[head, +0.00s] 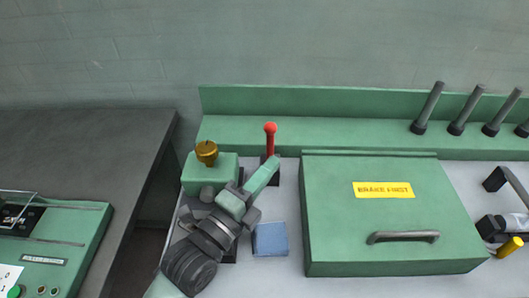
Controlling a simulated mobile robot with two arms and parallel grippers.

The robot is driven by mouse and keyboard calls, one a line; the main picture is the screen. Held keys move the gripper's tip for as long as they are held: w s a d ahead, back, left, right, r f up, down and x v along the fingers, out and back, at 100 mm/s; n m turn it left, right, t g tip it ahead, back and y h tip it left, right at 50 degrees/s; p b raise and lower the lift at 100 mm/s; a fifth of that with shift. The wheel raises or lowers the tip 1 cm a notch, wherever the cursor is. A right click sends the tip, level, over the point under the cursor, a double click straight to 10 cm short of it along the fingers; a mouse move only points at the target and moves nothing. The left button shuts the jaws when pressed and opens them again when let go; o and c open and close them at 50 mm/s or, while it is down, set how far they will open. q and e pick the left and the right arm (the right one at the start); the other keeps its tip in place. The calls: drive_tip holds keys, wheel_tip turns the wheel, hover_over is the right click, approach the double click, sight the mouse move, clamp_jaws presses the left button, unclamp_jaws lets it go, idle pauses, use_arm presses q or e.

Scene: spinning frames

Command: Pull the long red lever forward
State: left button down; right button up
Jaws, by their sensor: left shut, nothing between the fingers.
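The long red lever (270,142) stands upright with a red ball on top, left of the big green cover. Its foot is partly hidden behind my left gripper. My left arm comes up from the lower left, and my left gripper (268,168) is shut and empty. Its tip overlaps the lower end of the lever in the head view; I cannot tell whether it touches.
A green cover (388,215) with a grey handle and yellow label is to the right. A brass knob (207,152) sits on a green block left of the lever. Several dark pegs (428,108) stand at the back right. A dark table (85,160) is at left.

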sight(270, 149)
use_arm(q)
drive_tip(key=shift+w+a+r, duration=0.15)
drive_tip(key=shift+w+a, duration=0.1)
drive_tip(key=shift+w, duration=0.5)
drive_tip(key=shift+w+a+r, duration=0.1)
drive_tip(key=shift+w+a, duration=0.1)
drive_tip(key=shift+w, duration=0.5)
